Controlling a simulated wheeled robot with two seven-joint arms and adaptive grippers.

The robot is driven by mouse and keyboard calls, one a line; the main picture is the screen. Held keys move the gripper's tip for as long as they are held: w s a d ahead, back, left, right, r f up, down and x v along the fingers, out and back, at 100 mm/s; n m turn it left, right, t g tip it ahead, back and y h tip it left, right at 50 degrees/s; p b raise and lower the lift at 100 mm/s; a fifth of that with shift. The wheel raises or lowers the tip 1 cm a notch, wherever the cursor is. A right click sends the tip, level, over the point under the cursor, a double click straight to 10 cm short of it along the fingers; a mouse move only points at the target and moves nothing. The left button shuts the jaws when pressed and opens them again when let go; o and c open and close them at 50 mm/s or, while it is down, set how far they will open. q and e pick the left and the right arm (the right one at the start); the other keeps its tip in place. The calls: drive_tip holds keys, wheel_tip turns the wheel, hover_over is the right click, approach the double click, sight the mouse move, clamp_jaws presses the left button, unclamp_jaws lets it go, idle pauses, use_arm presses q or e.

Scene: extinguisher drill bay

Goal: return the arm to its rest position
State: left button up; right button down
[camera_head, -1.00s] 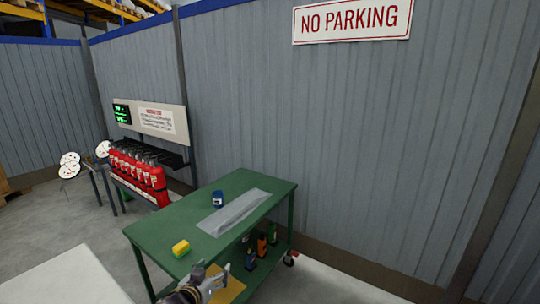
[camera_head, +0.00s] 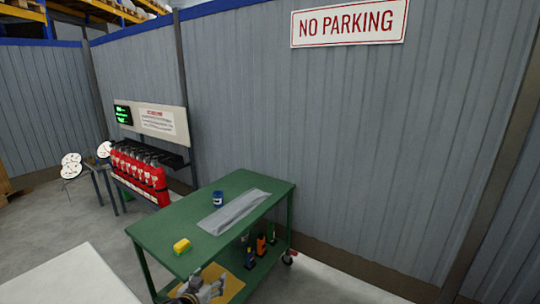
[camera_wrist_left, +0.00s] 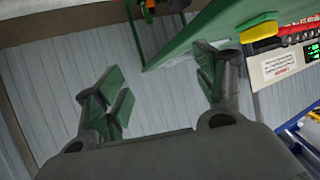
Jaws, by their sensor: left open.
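My left gripper (camera_head: 208,283) is low in the head view, in front of the near edge of the green cart (camera_head: 152,231). In the left wrist view the left gripper (camera_wrist_left: 163,92) has its fingers spread wide with nothing between them. The cart's green top (camera_wrist_left: 190,42) shows beyond the fingers there. My right gripper does not show in either view.
On the cart are a yellow sponge with green (camera_head: 182,246), a blue can (camera_head: 218,198) and a grey sheet (camera_head: 234,212). Several bottles (camera_head: 261,246) stand on its lower shelf. Red extinguishers (camera_head: 140,173) stand in a rack by the wall. A white surface (camera_head: 70,280) is at lower left.

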use_arm(q)
drive_tip(key=s+a+f+g+y+p, duration=0.1)
drive_tip(key=s+a+f+g+p, duration=0.25)
drive_tip(key=f, duration=0.55)
drive_tip(key=s+a+f+p, duration=0.3)
drive_tip(key=s+f+p, duration=0.1)
drive_tip(key=s+f, duration=0.4)
drive_tip(key=s+a+f+g+y+p, duration=0.1)
drive_tip(key=s+a+f+g+p, duration=0.25)
drive_tip(key=f, duration=0.55)
drive_tip(key=s+d+f+g+p, duration=0.1)
drive_tip(key=s+f+p, duration=0.2)
drive_tip(key=s, duration=1)
drive_tip(key=s+d+f+g+p, duration=0.1)
drive_tip(key=s+f+g+p, duration=0.1)
drive_tip(key=s, duration=1.1)
drive_tip(key=s+d+f+g+p, duration=0.1)
drive_tip(key=s+f+p, duration=0.3)
drive_tip(key=s, duration=0.9)
drive_tip(key=shift+d+f+g, duration=0.3)
drive_tip(key=shift+d+f, duration=0.15)
drive_tip(key=shift+f, duration=0.2)
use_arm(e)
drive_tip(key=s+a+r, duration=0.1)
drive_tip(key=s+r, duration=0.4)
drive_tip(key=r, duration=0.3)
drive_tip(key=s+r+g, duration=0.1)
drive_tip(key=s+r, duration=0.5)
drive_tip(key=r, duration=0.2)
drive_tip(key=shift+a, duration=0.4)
